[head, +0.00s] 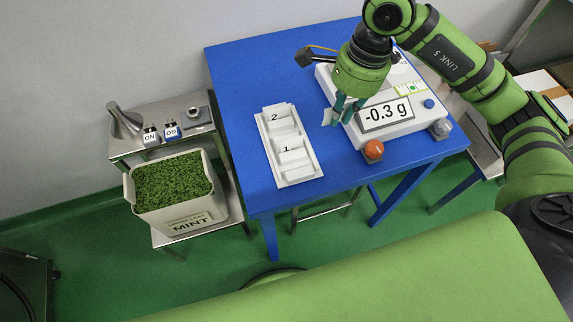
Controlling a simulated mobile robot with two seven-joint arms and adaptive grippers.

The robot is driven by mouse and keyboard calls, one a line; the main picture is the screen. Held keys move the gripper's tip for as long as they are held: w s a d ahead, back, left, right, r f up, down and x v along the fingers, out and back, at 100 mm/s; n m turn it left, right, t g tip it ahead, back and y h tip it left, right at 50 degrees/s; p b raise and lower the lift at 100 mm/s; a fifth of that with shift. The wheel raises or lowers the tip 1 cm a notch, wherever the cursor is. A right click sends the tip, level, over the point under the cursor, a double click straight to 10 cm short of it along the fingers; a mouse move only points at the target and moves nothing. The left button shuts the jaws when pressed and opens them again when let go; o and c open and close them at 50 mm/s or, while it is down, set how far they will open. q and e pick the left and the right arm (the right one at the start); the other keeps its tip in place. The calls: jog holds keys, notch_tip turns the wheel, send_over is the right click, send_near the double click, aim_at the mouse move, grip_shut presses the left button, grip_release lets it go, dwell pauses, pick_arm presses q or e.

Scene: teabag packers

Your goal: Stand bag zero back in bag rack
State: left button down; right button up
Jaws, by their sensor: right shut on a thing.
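The white bag rack (309,171) lies on the blue table, left of the scale. A bag marked 2 (276,118) is in its far part, and a bag marked 1 (287,148) is nearer its middle. The near end of the rack shows no numbered bag. My right gripper (341,111) is shut on a small white bag (328,118), above the table between the rack and the scale's display. No number can be read on the held bag, and the fingers hide part of it. My left gripper is not in view.
A mint bin (184,216) stands below.

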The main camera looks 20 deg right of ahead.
jog(key=p, duration=0.3)
send_over(293, 160)
jog(key=s, duration=0.2)
notch_tip(293, 160, down, 6)
jog(key=f, duration=0.2)
jog(key=f+p, duration=0.1)
jog(key=f, duration=0.1)
jog(key=shift+a, duration=0.4)
jog(key=shift+w+f, duration=0.1)
jog(key=shift+f+b, duration=0.6)
jog(key=o, duration=0.7)
jog(key=shift+c, duration=0.2)
